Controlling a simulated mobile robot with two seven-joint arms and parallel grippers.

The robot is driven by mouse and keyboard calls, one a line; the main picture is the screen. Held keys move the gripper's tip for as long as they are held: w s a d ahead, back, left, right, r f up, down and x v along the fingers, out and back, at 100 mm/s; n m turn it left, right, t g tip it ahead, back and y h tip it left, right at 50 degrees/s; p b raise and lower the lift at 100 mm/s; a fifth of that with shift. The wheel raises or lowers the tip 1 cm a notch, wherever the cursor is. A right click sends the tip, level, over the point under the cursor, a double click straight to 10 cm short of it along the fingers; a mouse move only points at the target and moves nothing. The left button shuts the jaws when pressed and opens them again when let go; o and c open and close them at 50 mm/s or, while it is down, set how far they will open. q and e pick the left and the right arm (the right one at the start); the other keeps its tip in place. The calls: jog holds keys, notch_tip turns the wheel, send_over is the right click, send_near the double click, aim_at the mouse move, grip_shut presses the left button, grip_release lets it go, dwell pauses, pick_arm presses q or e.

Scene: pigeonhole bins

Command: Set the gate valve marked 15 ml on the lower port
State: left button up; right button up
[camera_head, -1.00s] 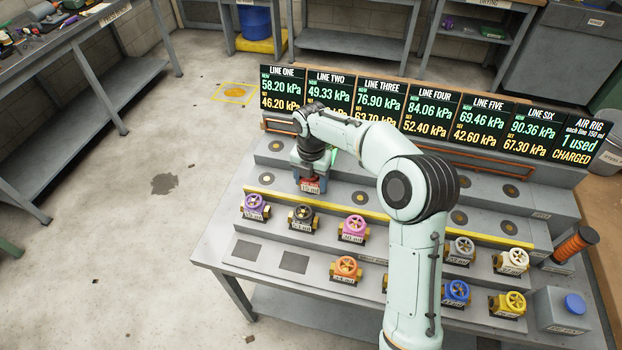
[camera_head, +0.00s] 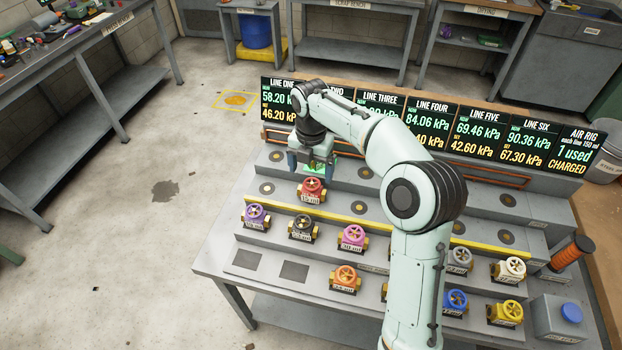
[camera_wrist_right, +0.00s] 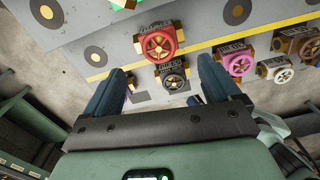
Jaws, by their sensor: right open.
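The red gate valve (camera_head: 311,190) stands upright on the lower row of ports, between two bare lower port discs; its small label seems to read 15 ml. It also shows in the wrist view (camera_wrist_right: 158,43), beyond the fingertips. It covers the port under it. My right gripper (camera_head: 312,167) is open and empty, above and behind the red valve and apart from it. In the wrist view its two blue fingers (camera_wrist_right: 162,85) are spread wide with nothing between them gripped. My left gripper is not in view.
Purple (camera_head: 255,217), black (camera_head: 302,228) and pink (camera_head: 352,238) valves stand on the step in front. An orange valve (camera_head: 345,279) and others stand nearby. A bare lower port (camera_head: 267,187) lies left. Display boards (camera_head: 432,122) rise behind; my arm hides part of the rig.

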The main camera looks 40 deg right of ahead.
aim_at(311, 185)
notch_tip(311, 185, up, 3)
jog(key=shift+r, duration=0.15)
dwell(0.6)
